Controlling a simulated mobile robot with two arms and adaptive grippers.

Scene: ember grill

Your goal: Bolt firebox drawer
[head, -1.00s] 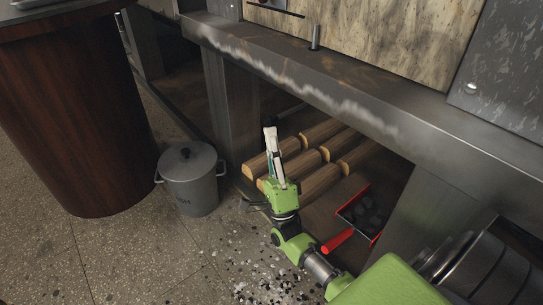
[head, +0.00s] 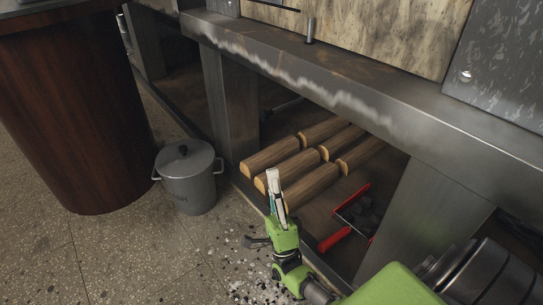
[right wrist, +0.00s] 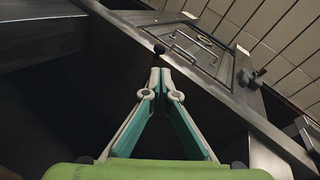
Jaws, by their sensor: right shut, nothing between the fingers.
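My right gripper (head: 274,172) is shut and empty, pointing up in front of the log opening, below the grill's ledge. In the right wrist view its fingertips (right wrist: 160,72) meet. A short upright metal pin (head: 311,30) stands on the ledge at the foot of a pale mottled panel (head: 375,30). The right wrist view looks up at a metal front panel with bar handles (right wrist: 183,55). My left gripper is not in view.
The thick metal ledge (head: 350,105) overhangs my gripper. Several logs (head: 270,155) and a red-handled shovel (head: 335,239) lie underneath. A lidded metal bin (head: 187,180) and a round wooden counter (head: 70,110) stand left. Dark debris litters the floor near my arm.

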